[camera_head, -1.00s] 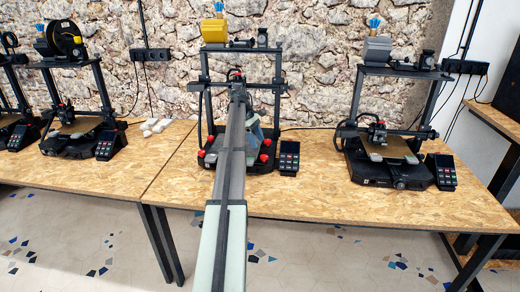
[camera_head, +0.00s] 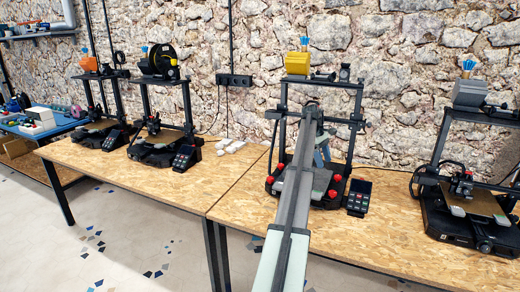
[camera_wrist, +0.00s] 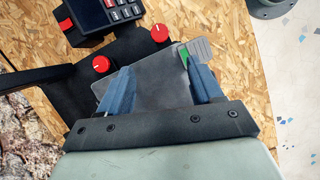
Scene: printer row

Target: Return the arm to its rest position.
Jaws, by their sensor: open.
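My arm reaches out to the middle printer (camera_head: 310,185) in the head view, and my gripper (camera_head: 322,152) is at that printer, partly hidden by my arm. In the wrist view my gripper (camera_wrist: 158,78) is open, with its two blue fingers wide apart over a grey plate (camera_wrist: 155,85) with a ribbed tab. A small green piece (camera_wrist: 183,56) shows at the plate's edge beside the right finger. I cannot tell whether the finger touches it. Red knobs (camera_wrist: 101,64) of the printer bed lie just beyond the plate.
The middle printer's control panel (camera_head: 359,197) stands to its right. Other printers flank it, one at right (camera_head: 470,205) and one at left (camera_head: 160,130). Small white items (camera_head: 231,146) lie on the wooden table (camera_head: 160,180). A blue bench (camera_head: 45,128) is at far left.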

